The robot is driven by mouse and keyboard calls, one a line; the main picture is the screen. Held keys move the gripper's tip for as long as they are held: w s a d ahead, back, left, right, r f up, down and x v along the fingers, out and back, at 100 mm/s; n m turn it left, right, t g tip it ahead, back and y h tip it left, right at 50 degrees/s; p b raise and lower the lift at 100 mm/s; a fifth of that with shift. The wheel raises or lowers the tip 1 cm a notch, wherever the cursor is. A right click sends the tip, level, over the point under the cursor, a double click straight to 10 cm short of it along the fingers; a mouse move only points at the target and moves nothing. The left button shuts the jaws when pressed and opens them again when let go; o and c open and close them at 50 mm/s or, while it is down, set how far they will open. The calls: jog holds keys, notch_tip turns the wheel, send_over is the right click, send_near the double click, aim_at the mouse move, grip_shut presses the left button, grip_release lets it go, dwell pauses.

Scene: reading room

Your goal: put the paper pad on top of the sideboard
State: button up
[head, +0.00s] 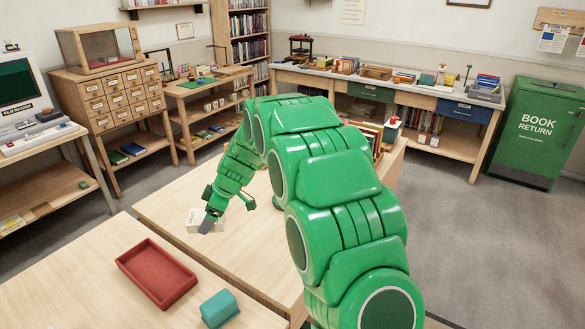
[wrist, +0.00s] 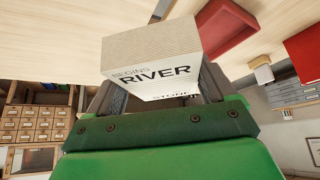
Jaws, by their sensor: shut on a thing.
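The paper pad (head: 194,221) is a thick white block with printed words, "RIVER" the largest, and a plain cream side. It also shows large in the wrist view (wrist: 150,48), between my fingers. My gripper (head: 208,221) is shut on it, at the left part of the pale wooden table. I cannot tell whether the pad touches the tabletop or hangs just above it. The sideboard appears to be the long wooden unit (head: 424,91) along the back wall, with a green and a blue drawer and a shelf below. My arm hides part of its left side.
A red tray (head: 157,273) and a teal box (head: 219,308) lie on the nearer table. Books, boxes and small tools crowd the long unit's top. A green book return bin (head: 541,134) stands at its right end. Grey floor (head: 450,220) is clear at right.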

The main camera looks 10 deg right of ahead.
jog(key=d+m+t, duration=0.2)
jog(key=d+m, duration=0.1)
jog(key=d, duration=0.9)
send_over(239, 223)
jog(key=s+d, duration=0.2)
notch_tip(239, 223, down, 9)
jog(key=shift+s+d+f, duration=0.1)
jog(key=shift+s, duration=0.05)
jog(key=shift+w+f, duration=0.55)
jog(key=shift+w, duration=0.1)
jog(key=shift+f, duration=1.6)
jog(key=o, duration=0.9)
jog(key=shift+f, duration=0.1)
jog(key=shift+o, duration=0.2)
